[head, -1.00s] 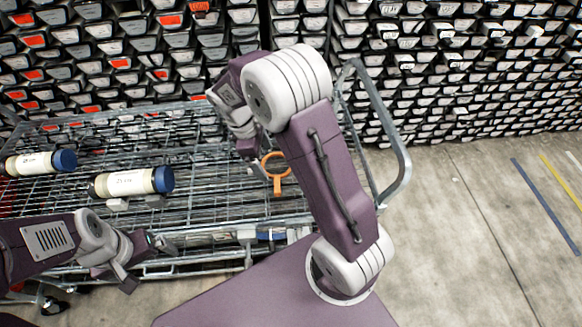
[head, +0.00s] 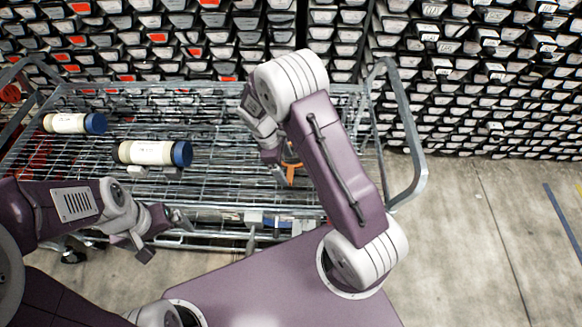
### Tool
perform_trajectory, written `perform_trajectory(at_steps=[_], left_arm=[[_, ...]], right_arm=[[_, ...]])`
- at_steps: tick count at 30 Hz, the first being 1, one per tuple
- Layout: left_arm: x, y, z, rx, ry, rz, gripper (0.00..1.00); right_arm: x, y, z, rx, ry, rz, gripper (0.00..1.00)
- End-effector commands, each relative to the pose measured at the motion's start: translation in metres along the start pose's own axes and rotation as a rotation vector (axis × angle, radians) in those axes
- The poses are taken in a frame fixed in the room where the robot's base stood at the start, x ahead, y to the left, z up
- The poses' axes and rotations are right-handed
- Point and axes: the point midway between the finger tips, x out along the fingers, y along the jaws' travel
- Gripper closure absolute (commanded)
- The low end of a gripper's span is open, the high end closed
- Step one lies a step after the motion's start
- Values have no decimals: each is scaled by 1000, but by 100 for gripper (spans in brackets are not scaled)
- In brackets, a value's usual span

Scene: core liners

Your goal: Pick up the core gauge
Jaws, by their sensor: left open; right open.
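The core gauge, an orange ring with a short handle (head: 291,172), lies on the wire cart's deck in the head view. Its ring is partly hidden by my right gripper. My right gripper (head: 276,168) is open and hangs at the left side of the gauge, very close to it; I cannot tell whether they touch. My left gripper (head: 168,238) is open and empty, over the cart's front edge at the left, well away from the gauge.
Two cream core liners with blue caps, one nearer (head: 150,153) and one farther (head: 68,123), lie on the left part of the wire cart (head: 225,185). The cart has a raised tubular handle (head: 415,165) at its right. Shelves of trays stand behind.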

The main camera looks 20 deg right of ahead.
Motion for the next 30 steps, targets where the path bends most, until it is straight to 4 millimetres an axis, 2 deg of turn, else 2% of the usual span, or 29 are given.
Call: perform_trajectory(at_steps=[3, 6, 13, 14, 18, 21, 30], left_arm=[[-4, 0, 0, 0, 0, 0, 0], [-4, 0, 0, 0, 0, 0, 0], [-4, 0, 0, 0, 0, 0, 0], [-4, 0, 0, 0, 0, 0, 0], [-4, 0, 0, 0, 0, 0, 0], [-4, 0, 0, 0, 0, 0, 0], [-3, 0, 0, 0, 0, 0, 0]], right_arm=[[22, 1, 0, 1, -4, -4, 11], [34, 2, 0, 1, -2, -3, 11], [37, 2, -1, 1, -1, -1, 11], [37, 2, -1, 1, -1, -1, 16], [37, 2, -1, 1, -1, -1, 55], [37, 2, -1, 1, -1, -1, 79], [33, 2, 0, 1, 0, 0, 79]])
